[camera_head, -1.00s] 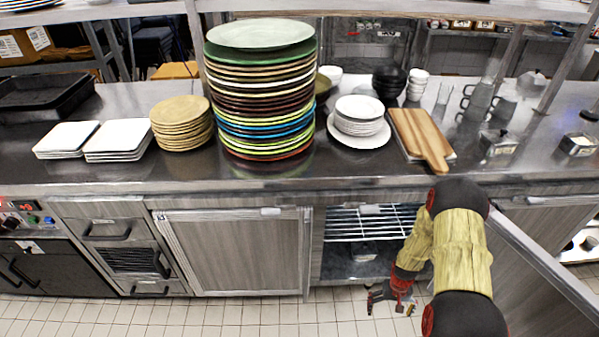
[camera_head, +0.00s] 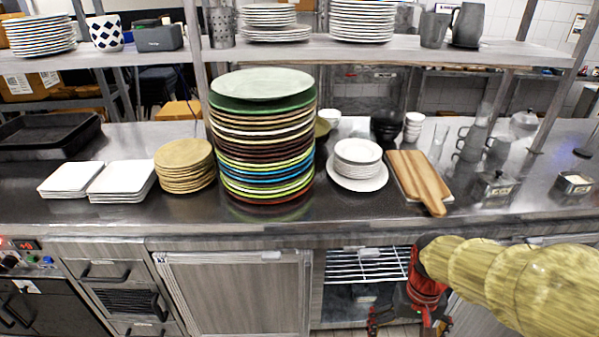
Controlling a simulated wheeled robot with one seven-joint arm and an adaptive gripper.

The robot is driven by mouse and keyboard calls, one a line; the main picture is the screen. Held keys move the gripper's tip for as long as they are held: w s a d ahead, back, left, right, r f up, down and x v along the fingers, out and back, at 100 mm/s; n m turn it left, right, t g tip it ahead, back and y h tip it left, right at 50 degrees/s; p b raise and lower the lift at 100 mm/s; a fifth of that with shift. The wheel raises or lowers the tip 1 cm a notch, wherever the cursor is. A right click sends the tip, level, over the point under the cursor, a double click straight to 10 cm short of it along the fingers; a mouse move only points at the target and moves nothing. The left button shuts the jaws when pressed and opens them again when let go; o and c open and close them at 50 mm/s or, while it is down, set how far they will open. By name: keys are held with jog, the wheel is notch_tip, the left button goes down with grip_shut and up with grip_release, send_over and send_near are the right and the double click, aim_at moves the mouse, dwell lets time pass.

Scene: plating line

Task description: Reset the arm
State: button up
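My gripper (camera_head: 407,325) is low at the bottom right of the head view, in front of the open cabinet (camera_head: 366,265) with wire shelves. Its red wrist and black fingers show, and the fingers appear spread with nothing between them. My arm, in a yellow cover, comes in from the right edge. The fingertips lie near the bottom of the picture.
The steel counter (camera_head: 420,228) above holds a tall plate stack (camera_head: 262,150), tan plates (camera_head: 185,166), white square plates (camera_head: 122,180), white bowls (camera_head: 358,160) and a wooden board (camera_head: 418,180). A shelf (camera_head: 390,48) with dishes runs above. A closed cabinet door (camera_head: 240,290) is left of the gripper.

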jog(key=s+a+r+t+p, duration=0.1)
jog(key=s+a+r+t, duration=0.1)
jog(key=r, duration=0.7)
jog(key=s+a+r+n+t+p, duration=0.1)
jog(key=s+a+r+t, duration=0.1)
jog(key=r, duration=0.7)
jog(key=shift+s+a+r+t, duration=0.2)
jog(key=shift+s+a+t, duration=0.1)
jog(key=shift+s+t, duration=0.65)
jog(key=shift+w, duration=0.1)
jog(key=shift+c, duration=1.2)
